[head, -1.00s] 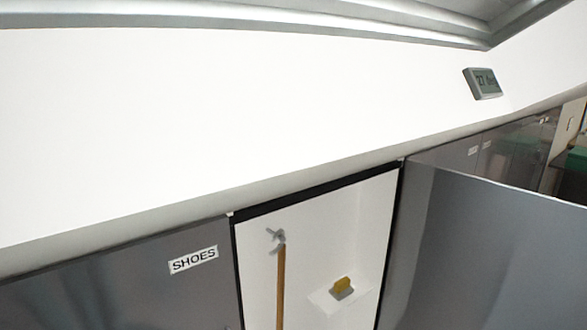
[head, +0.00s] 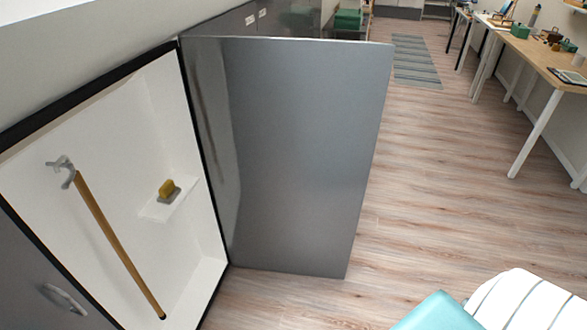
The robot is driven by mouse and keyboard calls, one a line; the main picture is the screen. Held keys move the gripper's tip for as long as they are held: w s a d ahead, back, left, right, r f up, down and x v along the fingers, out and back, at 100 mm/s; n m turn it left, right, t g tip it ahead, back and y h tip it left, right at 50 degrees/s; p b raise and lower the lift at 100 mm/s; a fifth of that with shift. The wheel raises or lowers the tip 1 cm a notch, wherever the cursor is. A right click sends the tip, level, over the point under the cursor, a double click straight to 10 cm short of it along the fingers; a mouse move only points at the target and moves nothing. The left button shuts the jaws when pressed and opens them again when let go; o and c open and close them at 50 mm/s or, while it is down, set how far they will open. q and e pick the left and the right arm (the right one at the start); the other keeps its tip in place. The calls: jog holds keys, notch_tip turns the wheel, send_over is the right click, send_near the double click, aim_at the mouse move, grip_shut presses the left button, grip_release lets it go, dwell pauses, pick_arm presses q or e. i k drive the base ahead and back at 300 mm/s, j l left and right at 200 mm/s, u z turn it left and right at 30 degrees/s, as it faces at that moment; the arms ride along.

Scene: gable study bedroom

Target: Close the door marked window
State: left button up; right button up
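A grey cabinet door (head: 300,150) stands wide open in the middle of the head view, swung out from the right side of a white cupboard compartment (head: 110,130). No "window" label shows on the face I see. Inside the compartment a wooden pole (head: 115,240) with a grey hook at its top leans at a slant. A small yellow block (head: 167,188) sits on a little white shelf. Neither of my grippers is in view.
A grey door with a handle (head: 65,298) is at lower left. A teal and white striped soft item (head: 525,302) lies at the lower right. Desks (head: 545,65) line the right wall. Wood floor (head: 430,190) beside the open door is clear.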

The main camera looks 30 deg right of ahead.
aim_at(289, 127)
jog(key=i+l+z, duration=0.1)
jog(key=l+z, duration=0.3)
jog(key=i+l+z, duration=0.15)
jog(key=l+z, duration=0.25)
jog(key=i+l+z, duration=0.25)
jog(key=l+z, duration=0.2)
jog(key=i+l+z, duration=0.25)
jog(key=l+z, duration=0.15)
jog(key=i+l+z, duration=0.2)
jog(key=z, duration=0.2)
jog(key=i+l+z, duration=0.1)
jog(key=i+z, duration=0.3)
jog(key=i+l+u, duration=0.2)
jog(key=i, duration=0.3)
jog(key=i+u, duration=0.2)
jog(key=i, duration=0.3)
